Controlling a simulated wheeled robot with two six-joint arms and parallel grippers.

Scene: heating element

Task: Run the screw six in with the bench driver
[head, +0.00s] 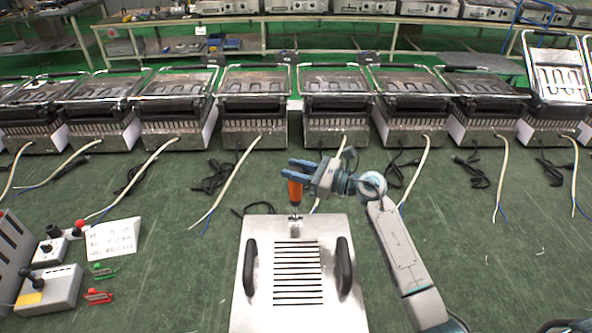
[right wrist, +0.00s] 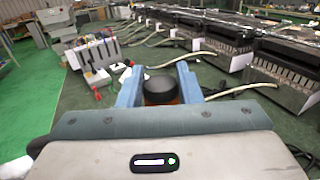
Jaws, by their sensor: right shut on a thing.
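My right gripper (head: 297,172) is shut on the bench driver (head: 295,192), an orange tool with a dark top. The driver is upright over the far edge of a steel plate (head: 258,300) with slots and two black handles. Its tip is at or just above the plate's far edge; I cannot tell if it touches a screw. In the right wrist view the driver's black cap (right wrist: 160,82) sits between the blue fingers. Screw six is too small to make out. My left gripper is not in view.
Several contact grills (head: 254,105) stand in a row behind, with loose cables (head: 230,190) on the green bench. Control boxes (head: 50,290), a paper note (head: 112,238) and small red and green items (head: 98,296) lie at left. The bench right of my arm is mostly clear.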

